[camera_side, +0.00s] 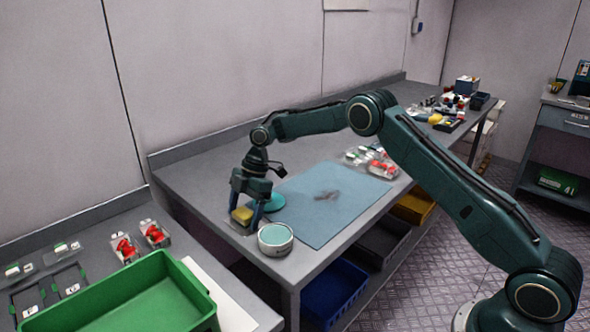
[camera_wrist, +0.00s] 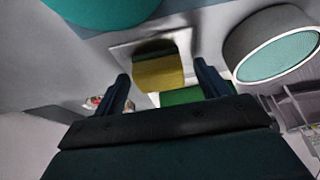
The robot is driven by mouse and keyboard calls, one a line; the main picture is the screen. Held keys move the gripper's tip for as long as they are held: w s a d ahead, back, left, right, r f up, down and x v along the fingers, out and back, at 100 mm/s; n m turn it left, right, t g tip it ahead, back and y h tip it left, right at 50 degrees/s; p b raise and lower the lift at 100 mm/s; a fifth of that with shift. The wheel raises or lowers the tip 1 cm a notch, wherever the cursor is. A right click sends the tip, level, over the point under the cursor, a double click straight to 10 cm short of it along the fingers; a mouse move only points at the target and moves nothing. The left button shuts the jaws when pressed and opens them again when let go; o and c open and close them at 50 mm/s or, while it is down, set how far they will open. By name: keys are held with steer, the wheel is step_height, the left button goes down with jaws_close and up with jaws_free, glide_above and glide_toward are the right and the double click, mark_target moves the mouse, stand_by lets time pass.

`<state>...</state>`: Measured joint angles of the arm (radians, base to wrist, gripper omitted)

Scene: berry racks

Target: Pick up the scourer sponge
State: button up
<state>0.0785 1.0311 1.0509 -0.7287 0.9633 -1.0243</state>
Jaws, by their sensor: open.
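The scourer sponge (camera_side: 241,215), yellow with a darker green layer, sits at the near left end of the grey bench. In the wrist view the sponge (camera_wrist: 160,73) lies on a pale square plate (camera_wrist: 127,52). My gripper (camera_side: 246,217) is open, low over the bench, with its fingers around the sponge in the side view. In the wrist view the fingers of my gripper (camera_wrist: 164,75) show on either side of the sponge. Whether either finger touches it, I cannot tell.
A round white tub with a teal top (camera_side: 275,240) stands close right of my gripper. A teal disc (camera_side: 273,204) lies just behind, at the edge of a blue mat (camera_side: 325,215). A green crate (camera_side: 130,297) stands on the lower left table. Packaged items lie farther back.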

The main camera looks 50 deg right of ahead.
mark_target(244, 212)
steer(key=c, duration=1)
steer(key=shift+c, duration=0.2)
step_height(244, 212, up, 10)
stand_by(0.8)
steer(key=shift+o, duration=1.4)
steer(key=shift+c, duration=1.1)
steer(key=shift+s, duration=0.1)
